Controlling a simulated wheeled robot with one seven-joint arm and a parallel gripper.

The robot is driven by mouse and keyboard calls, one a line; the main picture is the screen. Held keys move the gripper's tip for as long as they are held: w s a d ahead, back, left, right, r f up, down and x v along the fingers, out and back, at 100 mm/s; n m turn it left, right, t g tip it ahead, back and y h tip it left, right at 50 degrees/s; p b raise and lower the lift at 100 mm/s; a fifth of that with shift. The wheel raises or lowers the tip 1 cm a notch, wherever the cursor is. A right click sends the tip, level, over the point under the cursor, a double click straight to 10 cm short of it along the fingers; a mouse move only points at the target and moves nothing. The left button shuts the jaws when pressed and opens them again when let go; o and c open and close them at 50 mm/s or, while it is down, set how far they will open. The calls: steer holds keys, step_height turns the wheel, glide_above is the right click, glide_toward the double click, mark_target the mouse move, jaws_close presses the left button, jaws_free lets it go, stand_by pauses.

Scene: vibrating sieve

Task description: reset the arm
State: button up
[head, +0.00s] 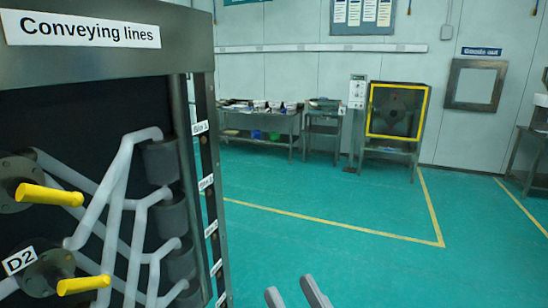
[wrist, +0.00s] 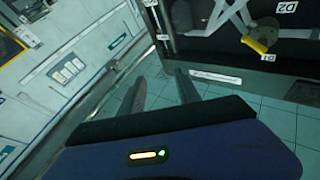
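My gripper (head: 295,294) shows at the bottom edge of the head view, its two grey fingers apart with nothing between them. In the wrist view the two dark fingers (wrist: 160,92) are also spread, with bare floor and wall behind them. The gripper touches nothing. The rest of my arm is out of the head view.
A dark cabinet labelled "Conveying lines" (head: 82,32) stands close on the left, with grey pipes and yellow handles (head: 50,195) sticking out. A yellow-framed machine (head: 397,110) and steel tables (head: 262,125) stand along the far wall. The green floor (head: 330,215) between is clear.

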steer(key=s+d+f+m+g+h, duration=0.1)
steer(key=s+d+f+h, duration=0.2)
steer(key=s+d+f, duration=0.2)
steer(key=s+d+f+m+g+h, duration=0.1)
steer(key=s+d+f+g+h, duration=0.1)
steer(key=s+d+f, duration=0.4)
steer(key=s+d+f+m+g+h, duration=0.1)
steer(key=s+d+f+h, duration=0.4)
steer(key=s+f, duration=0.5)
steer(key=s+d, duration=0.1)
steer(key=s, duration=0.5)
steer(key=shift+s+f+m+g, duration=0.3)
steer(key=shift+f+m+g, duration=0.1)
